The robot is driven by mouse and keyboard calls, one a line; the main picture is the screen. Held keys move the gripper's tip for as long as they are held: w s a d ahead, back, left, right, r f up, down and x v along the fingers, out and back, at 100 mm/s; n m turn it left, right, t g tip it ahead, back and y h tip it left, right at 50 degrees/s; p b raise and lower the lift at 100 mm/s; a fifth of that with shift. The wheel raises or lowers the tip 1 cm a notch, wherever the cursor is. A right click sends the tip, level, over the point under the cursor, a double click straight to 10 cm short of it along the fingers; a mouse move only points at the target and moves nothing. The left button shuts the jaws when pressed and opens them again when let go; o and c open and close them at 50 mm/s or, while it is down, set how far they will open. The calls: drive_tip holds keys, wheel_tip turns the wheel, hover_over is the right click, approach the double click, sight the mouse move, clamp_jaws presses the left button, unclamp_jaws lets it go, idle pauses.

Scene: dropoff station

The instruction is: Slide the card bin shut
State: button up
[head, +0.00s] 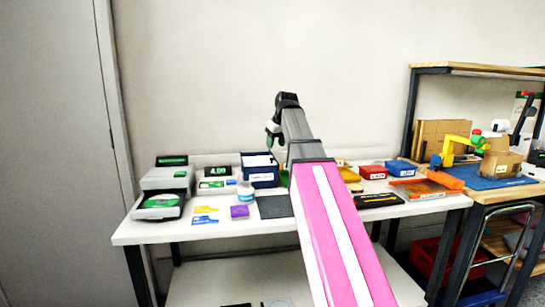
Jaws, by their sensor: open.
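A grey machine (168,178) stands at the left end of the white table. A dark drawer-like bin (160,206) sticks out from its front towards me, with a grey and green item inside. This looks like the card bin, and it is pulled out. My gripper (271,135) is raised above the back of the table, right of the machine and well apart from the bin. It is small in the view, and my arm partly hides it. It is open, and I see nothing held in it.
A dark blue box (260,170) with white cards, a white tub (245,190), a purple block (239,211) and flat cards (205,214) lie right of the bin. Red (372,172) and blue (402,168) boxes stand further right. My arm hides the table's middle.

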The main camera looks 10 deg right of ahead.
drive_tip(key=x, duration=0.6)
drive_tip(key=shift+w+f, duration=0.1)
drive_tip(key=shift+f, duration=0.25)
clamp_jaws()
